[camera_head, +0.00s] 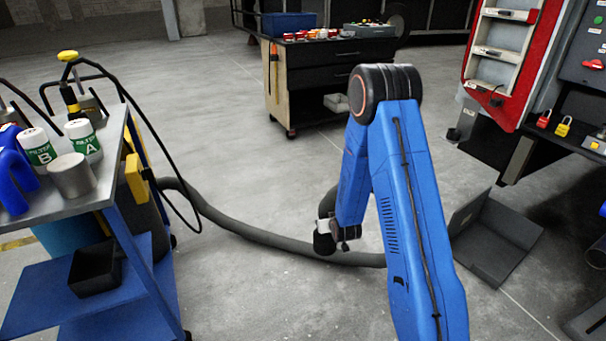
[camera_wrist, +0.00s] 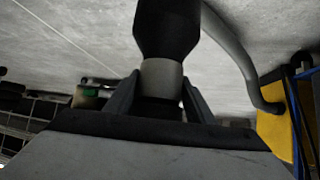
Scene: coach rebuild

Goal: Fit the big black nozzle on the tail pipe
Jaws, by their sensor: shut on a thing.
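The big black nozzle (camera_head: 324,243) hangs in front of my arm in the head view, above the floor. In the wrist view the nozzle (camera_wrist: 167,28) fills the top middle, with a pale grey collar (camera_wrist: 161,78) below its wide black part. My gripper (camera_wrist: 160,97) is shut on the nozzle at its collar end, one dark finger on each side. In the head view my gripper (camera_head: 342,235) is small and partly hidden by my blue arm. I cannot make out the tail pipe in either view.
A thick grey hose (camera_head: 250,235) runs across the floor from the blue trolley (camera_head: 150,250) at left and passes behind my arm. A tool cabinet (camera_head: 330,75) stands at the back. Mid-floor is otherwise clear.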

